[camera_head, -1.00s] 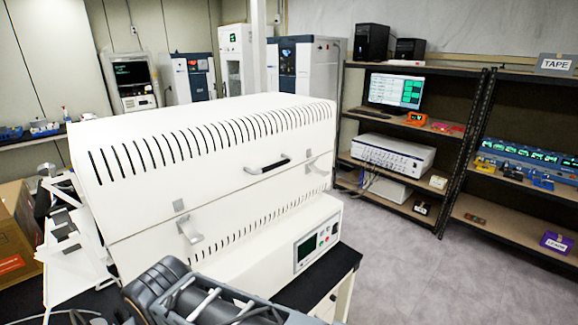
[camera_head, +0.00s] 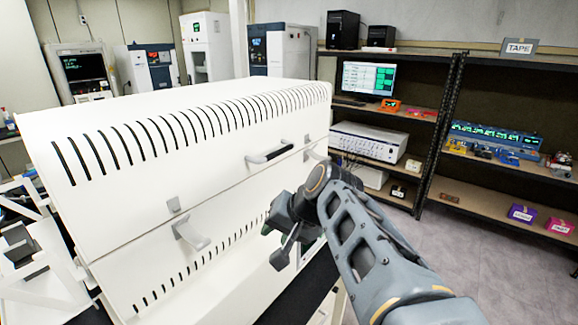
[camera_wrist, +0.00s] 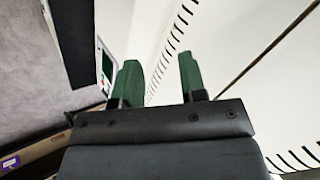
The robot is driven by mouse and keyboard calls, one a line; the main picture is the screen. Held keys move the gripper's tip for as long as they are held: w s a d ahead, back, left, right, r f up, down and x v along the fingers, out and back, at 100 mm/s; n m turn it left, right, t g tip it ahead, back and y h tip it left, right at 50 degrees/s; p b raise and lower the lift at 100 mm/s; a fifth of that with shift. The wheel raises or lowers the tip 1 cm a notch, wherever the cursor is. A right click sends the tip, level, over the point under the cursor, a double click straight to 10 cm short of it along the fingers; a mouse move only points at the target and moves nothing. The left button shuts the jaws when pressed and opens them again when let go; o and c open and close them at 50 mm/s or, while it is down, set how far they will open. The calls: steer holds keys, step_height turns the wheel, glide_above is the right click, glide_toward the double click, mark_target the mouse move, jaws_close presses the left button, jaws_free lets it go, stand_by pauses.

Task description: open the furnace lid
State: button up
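The furnace is a white box with a rounded, slotted lid (camera_head: 120,135) that sits shut on its lower body (camera_head: 135,268). A dark handle (camera_head: 269,151) is on the lid's front, and metal latches show at the seam, one at the left (camera_head: 190,233) and one at the right (camera_head: 316,155). My gripper (camera_head: 275,240) is in front of the lower body, below and apart from the handle. In the wrist view its two green fingers (camera_wrist: 160,80) stand apart with nothing between them. White slotted furnace panels (camera_wrist: 235,35) lie beyond them.
The furnace's control panel is mostly hidden behind my arm in the head view; part of it shows in the wrist view (camera_wrist: 104,68). Shelves with a monitor (camera_head: 381,80) and devices stand at the right. Grey floor (camera_head: 500,265) is clear there.

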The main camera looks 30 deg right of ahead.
steer(key=w+d+r+m+t+y+b, duration=0.2)
steer(key=w+d+r+m+t+b, duration=0.15)
steer(key=d, duration=0.25)
steer(key=m+t+b, duration=0.1)
steer(key=m+t, duration=0.2)
steer(key=t, duration=0.1)
glide_toward(279, 153)
steer(key=shift+n+y, duration=0.25)
steer(key=shift+y, duration=0.15)
steer(key=p+x, duration=0.1)
steer(key=x, duration=0.4)
steer(key=p+x, duration=0.1)
steer(key=x, duration=0.4)
steer(key=shift+w+f, duration=0.25)
steer(key=shift+w, duration=0.15)
steer(key=shift+c, duration=0.2)
jaws_close()
